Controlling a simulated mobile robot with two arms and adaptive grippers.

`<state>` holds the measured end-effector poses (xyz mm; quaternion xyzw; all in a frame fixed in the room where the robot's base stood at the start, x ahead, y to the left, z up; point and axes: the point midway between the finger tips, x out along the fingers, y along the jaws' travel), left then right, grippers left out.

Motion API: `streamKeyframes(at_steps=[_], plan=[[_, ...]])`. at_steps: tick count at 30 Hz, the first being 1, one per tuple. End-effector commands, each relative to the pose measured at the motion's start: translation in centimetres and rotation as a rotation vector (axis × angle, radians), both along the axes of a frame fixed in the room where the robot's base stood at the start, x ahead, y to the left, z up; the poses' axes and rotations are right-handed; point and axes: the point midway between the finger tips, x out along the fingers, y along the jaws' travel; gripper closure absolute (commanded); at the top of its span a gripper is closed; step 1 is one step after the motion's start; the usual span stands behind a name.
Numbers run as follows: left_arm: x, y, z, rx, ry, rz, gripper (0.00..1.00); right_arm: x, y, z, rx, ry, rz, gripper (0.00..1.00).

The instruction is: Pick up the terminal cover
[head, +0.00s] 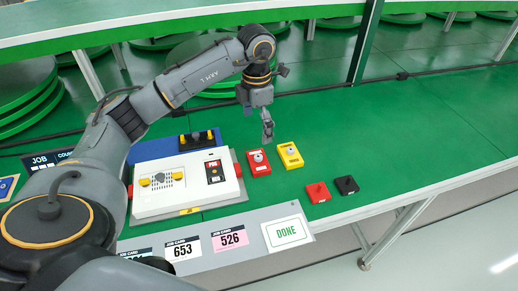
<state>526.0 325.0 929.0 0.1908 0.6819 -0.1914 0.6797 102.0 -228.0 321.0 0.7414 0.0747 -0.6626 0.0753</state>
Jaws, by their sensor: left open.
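No part is marked as the terminal cover, and I cannot tell which one it is. The small parts on the green table are a red block with a pale knob (258,168), a yellow block with a pale knob (291,160), a smaller red piece with a peg (319,193) and a black piece with a peg (347,185). My left gripper (268,135) points down, open and empty, just behind and above the red and yellow blocks, apart from both. Its fingertips are small and partly overlap. My right gripper is out of the picture.
A white fixture box (205,203) with yellow knobs and a red-labelled switch stands left of the blocks. Behind it a blue tray (220,141) holds a black part. Job cards and a DONE card (286,233) lie on the grey front ledge. The table's right side is clear.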

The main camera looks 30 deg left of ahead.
Motion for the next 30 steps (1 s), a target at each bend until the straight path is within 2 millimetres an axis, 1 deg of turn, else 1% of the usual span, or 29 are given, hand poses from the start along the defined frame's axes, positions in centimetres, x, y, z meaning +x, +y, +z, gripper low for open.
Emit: streamKeyframes(at_steps=[2,5,8,12,15,19,23,26,30], plan=[[0.0,-0.1,-0.3,0.0,0.001,-0.001,0.0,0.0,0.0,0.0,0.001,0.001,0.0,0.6],[-0.1,0.0,-1.5,0.0,0.004,-0.001,0.0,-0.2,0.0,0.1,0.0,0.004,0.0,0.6],[-0.1,-0.1,-3.5,-0.001,0.006,-0.001,0.0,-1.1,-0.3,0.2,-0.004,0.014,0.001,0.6],[-0.1,-0.1,-6.2,-0.001,0.004,-0.001,0.0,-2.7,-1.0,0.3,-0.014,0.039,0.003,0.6],[0.0,-0.1,-7.7,-0.003,0.003,-0.001,0.0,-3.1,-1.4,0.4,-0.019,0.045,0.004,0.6],[0.0,-0.1,-8.6,-0.001,0.0,-0.002,0.0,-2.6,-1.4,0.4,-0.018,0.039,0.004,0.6],[0.1,-0.1,-9.6,-0.003,0.003,0.0,0.0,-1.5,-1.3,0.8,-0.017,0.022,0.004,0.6],[0.4,-0.1,-11.1,-0.004,0.003,-0.001,0.0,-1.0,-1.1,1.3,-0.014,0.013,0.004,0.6],[0.4,-0.1,-13.1,-0.002,0.002,0.0,0.0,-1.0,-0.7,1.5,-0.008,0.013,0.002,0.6]])
